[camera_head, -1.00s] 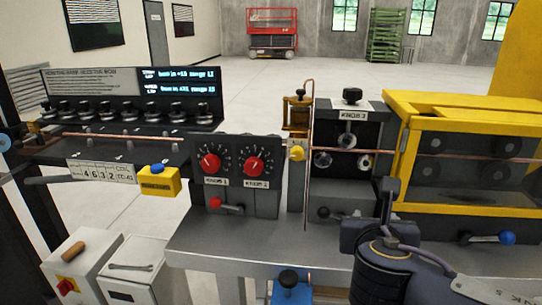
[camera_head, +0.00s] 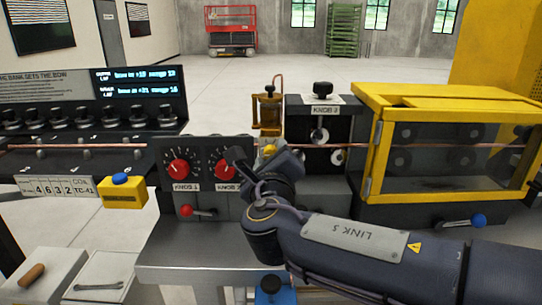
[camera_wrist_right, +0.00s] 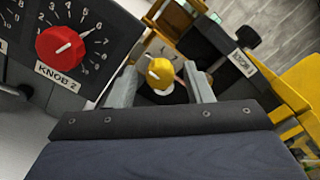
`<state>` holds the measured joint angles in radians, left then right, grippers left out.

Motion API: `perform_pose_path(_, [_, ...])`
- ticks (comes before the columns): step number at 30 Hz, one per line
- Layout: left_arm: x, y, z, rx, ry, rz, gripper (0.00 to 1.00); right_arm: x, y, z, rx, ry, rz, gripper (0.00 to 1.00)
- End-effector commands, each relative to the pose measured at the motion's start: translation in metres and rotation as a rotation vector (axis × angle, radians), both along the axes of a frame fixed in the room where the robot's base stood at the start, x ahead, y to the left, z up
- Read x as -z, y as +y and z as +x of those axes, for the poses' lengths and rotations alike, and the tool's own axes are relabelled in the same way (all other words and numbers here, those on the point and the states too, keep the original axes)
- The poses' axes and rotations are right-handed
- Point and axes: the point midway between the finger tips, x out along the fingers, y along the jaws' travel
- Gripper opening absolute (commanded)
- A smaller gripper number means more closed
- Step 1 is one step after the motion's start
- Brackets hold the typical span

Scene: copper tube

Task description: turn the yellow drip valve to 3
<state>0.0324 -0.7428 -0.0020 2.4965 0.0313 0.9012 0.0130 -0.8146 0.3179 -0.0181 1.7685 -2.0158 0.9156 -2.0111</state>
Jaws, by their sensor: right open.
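The yellow drip valve (camera_head: 269,149) is a small round knob on the post between the knob 2 panel and the knob 3 block. In the head view my right gripper (camera_head: 258,160) is at it and hides its lower part. In the right wrist view the yellow valve (camera_wrist_right: 160,72) faces me with a short pointer mark, and small scale marks show above it. The two grey fingers of my right gripper (camera_wrist_right: 161,82) are open, one on each side of the valve, with no clear contact. The exact valve setting is too small to read. My left gripper is not in view.
Red knob 1 (camera_head: 178,169) and red knob 2 (camera_wrist_right: 60,46) are just left of the valve. The knob 3 block (camera_head: 322,127) and the yellow-framed cover (camera_head: 447,98) stand to the right. A red-tipped lever (camera_head: 187,210) sits below the knobs.

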Motion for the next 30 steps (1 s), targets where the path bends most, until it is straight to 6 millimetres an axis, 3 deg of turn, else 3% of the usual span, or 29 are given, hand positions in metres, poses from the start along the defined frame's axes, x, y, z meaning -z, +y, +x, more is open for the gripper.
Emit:
perform_pose_path(7, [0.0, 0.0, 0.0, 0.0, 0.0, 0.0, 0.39, 0.0, 0.0, 0.001, 0.0, 0.0, 0.001, 0.44])
perform_pose_path(17, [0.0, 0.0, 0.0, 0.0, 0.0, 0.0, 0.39, 0.0, 0.0, 0.0, -0.001, 0.001, 0.001, 0.02])
perform_pose_path(30, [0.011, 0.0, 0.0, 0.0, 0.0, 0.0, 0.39, 0.003, 0.0, 0.0, -0.001, 0.001, 0.109, 0.02])
